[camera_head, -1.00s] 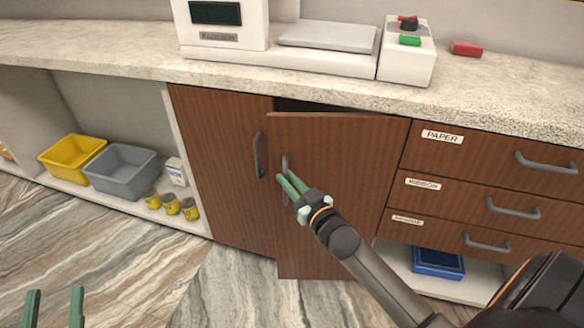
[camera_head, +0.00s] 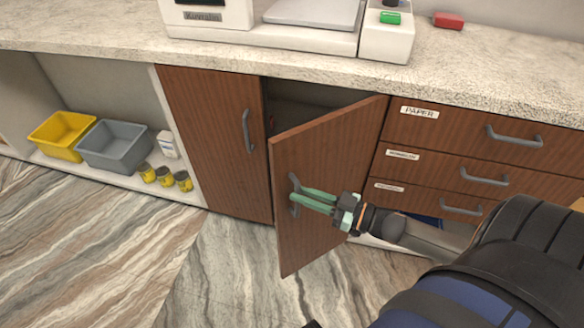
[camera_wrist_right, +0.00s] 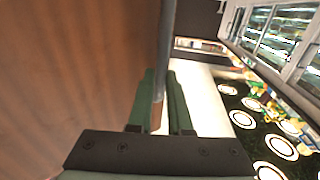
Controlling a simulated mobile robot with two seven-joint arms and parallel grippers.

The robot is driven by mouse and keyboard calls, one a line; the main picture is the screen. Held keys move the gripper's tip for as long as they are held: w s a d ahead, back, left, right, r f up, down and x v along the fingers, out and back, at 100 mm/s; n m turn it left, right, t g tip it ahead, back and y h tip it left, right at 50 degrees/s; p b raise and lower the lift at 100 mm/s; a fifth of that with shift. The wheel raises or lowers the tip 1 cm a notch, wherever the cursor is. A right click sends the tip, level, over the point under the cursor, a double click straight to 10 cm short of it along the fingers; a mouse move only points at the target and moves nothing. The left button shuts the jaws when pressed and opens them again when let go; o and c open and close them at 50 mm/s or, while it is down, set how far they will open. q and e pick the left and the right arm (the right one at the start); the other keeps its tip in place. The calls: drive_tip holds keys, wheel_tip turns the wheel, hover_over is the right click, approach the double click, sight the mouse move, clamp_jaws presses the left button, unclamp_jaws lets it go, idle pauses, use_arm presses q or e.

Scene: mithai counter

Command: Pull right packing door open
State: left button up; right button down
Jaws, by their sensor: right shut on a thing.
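The right packing door (camera_head: 335,155) is a brown wooden cabinet door, swung part way out from the counter, with a dark gap behind its upper left edge. Its grey handle (camera_head: 294,183) is near the door's left edge. My right gripper (camera_head: 308,200) has green fingers shut on that handle. In the right wrist view the fingers (camera_wrist_right: 162,105) lie on both sides of the grey bar (camera_wrist_right: 164,60), beside the door's brown face (camera_wrist_right: 80,70). The left packing door (camera_head: 215,140) is closed. My left gripper is not in view.
Labelled drawers (camera_head: 450,150) with grey handles are closed at the right. An open shelf at the left holds a yellow bin (camera_head: 60,132), a grey bin (camera_head: 115,145) and small yellow jars (camera_head: 165,176). The striped floor (camera_head: 130,255) in front is clear.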

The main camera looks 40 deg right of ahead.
drive_tip(key=s+d+n+g+y, duration=0.2)
drive_tip(key=s+d+y, duration=0.1)
drive_tip(key=s, duration=0.4)
drive_tip(key=s+d+n+g+y+p, duration=0.1)
drive_tip(key=s+d+n+g+y, duration=0.1)
drive_tip(key=s, duration=0.5)
drive_tip(key=shift+d+n+g+y, duration=0.4)
drive_tip(key=shift+d+n+g, duration=0.25)
drive_tip(key=shift+d, duration=0.2)
drive_tip(key=shift+s, duration=0.1)
drive_tip(key=c, duration=0.8)
unclamp_jaws()
drive_tip(key=shift+c, duration=0.2)
drive_tip(key=b+v, duration=0.1)
drive_tip(key=v, duration=1.1)
drive_tip(key=shift+d, duration=0.2)
